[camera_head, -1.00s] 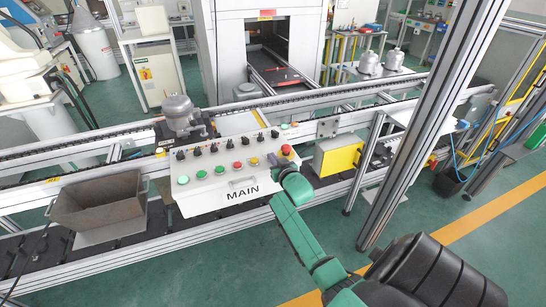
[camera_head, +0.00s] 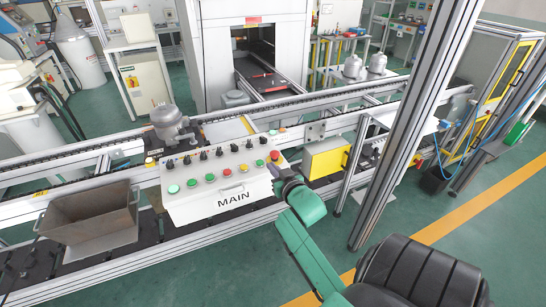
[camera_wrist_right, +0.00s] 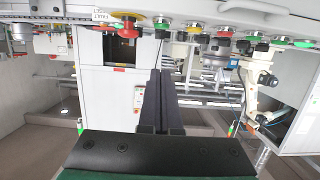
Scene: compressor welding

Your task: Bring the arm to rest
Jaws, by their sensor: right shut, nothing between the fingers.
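My right arm (camera_head: 303,240), green and dark grey, reaches up from the bottom right in the head view. Its gripper (camera_head: 278,170) is at the right end of the white MAIN control panel (camera_head: 215,200), close to the red mushroom button (camera_head: 274,156). In the right wrist view the gripper's dark fingers (camera_wrist_right: 160,90) are together with nothing between them. The panel's buttons, among them a red one (camera_wrist_right: 127,27), line the top of that view. Whether the gripper touches the panel cannot be told. My left gripper is not in view.
A brown metal bin (camera_head: 90,215) stands left of the panel. A grey compressor (camera_head: 168,122) sits behind it on the conveyor line. Green floor is open in front.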

